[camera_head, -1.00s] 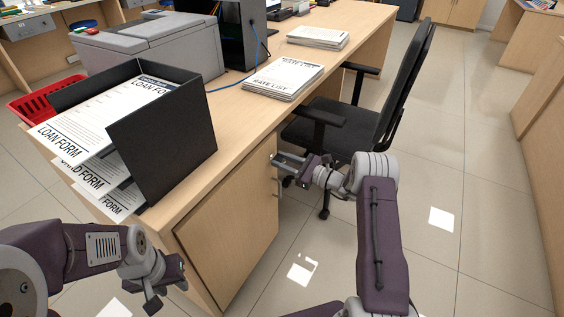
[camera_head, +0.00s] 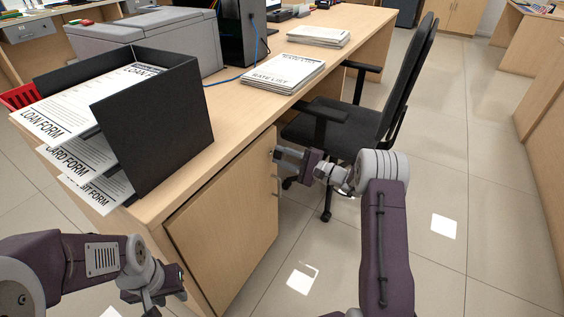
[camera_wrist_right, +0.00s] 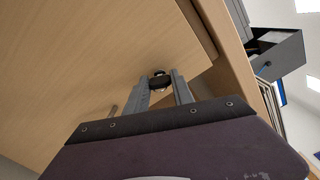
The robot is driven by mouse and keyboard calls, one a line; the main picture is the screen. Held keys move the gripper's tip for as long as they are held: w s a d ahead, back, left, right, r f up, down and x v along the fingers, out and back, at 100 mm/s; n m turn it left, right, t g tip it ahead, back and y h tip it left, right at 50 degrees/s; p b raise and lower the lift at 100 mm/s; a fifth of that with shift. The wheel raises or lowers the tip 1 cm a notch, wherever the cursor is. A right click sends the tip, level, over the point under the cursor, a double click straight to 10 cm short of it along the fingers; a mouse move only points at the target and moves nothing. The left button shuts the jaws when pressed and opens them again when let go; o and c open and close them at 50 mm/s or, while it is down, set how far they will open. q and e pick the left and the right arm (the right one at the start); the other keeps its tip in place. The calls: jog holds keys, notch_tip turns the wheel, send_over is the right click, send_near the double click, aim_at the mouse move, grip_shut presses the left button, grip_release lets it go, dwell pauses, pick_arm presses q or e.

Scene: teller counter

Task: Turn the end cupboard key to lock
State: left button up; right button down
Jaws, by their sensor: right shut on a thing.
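The end cupboard door (camera_head: 225,222) is a light wood panel under the counter's near end, and it looks closed. My right gripper (camera_head: 278,154) is at the upper right edge of this door, above the bar handle (camera_head: 275,185). In the right wrist view, its two grey fingers reach to the small dark key (camera_wrist_right: 158,77) near the door's edge and are shut on it. The fingers partly hide the key, and I cannot tell its exact angle. My left gripper (camera_head: 165,296) hangs low in front of the counter's near end, away from the door; its finger gap is unclear.
A black form tray (camera_head: 165,130) with loan forms stands on the counter's near end. Rate list papers (camera_head: 283,73) and a grey printer (camera_head: 148,40) are further back. A black office chair (camera_head: 350,130) stands just beyond my right gripper. The floor at right is clear.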

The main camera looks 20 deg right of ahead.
jog(key=shift+f+n+b, duration=0.1)
jog(key=shift+n+b, duration=2.4)
jog(key=shift+b, duration=0.15)
jog(key=c, duration=1.1)
grip_release()
